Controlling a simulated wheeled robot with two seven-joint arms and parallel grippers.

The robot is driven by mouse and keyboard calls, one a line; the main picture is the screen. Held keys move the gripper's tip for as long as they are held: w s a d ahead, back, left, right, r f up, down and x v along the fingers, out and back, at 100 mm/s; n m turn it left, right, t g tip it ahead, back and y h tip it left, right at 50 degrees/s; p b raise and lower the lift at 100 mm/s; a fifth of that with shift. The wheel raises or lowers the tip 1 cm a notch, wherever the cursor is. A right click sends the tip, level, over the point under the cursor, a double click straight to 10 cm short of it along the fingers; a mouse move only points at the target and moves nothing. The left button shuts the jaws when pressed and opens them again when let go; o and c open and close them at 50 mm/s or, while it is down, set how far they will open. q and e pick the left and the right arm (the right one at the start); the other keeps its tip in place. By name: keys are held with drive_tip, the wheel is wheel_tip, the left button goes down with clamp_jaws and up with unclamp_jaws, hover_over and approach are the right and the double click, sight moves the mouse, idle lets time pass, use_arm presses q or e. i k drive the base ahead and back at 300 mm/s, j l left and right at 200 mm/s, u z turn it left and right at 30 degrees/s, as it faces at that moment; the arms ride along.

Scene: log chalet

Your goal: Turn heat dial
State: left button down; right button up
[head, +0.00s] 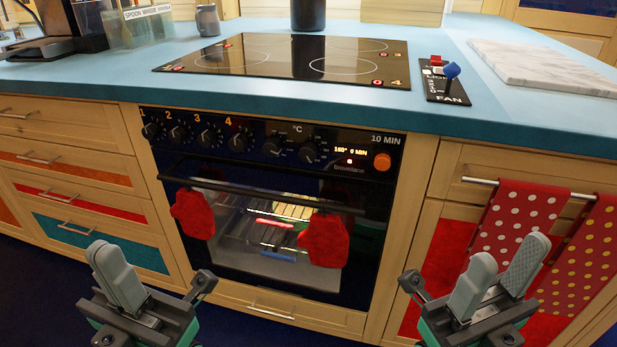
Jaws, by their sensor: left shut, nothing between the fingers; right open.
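The oven (270,235) stands in front of me with a black control panel across its top. Several black dials sit in a row; the left ones are numbered 1 to 4, such as dial 1 (152,131) and dial 4 (237,143). Two more dials (274,147) and (309,152) sit right of them by the °C mark. An orange button (382,161) is at the panel's right. My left gripper (112,272) is shut and empty, low in front of the drawers. My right gripper (498,275) is open and empty, low at the right. Both are apart from the dials.
Red mitts (193,214) and (324,240) hang at the oven handle (260,189). Polka-dot towels (520,225) hang on a rail at the right. A blue worktop (120,72) bears the hob (290,58), a fan switch (444,80) and a marble board (545,65).

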sight(307, 152)
drive_tip(key=k, duration=1)
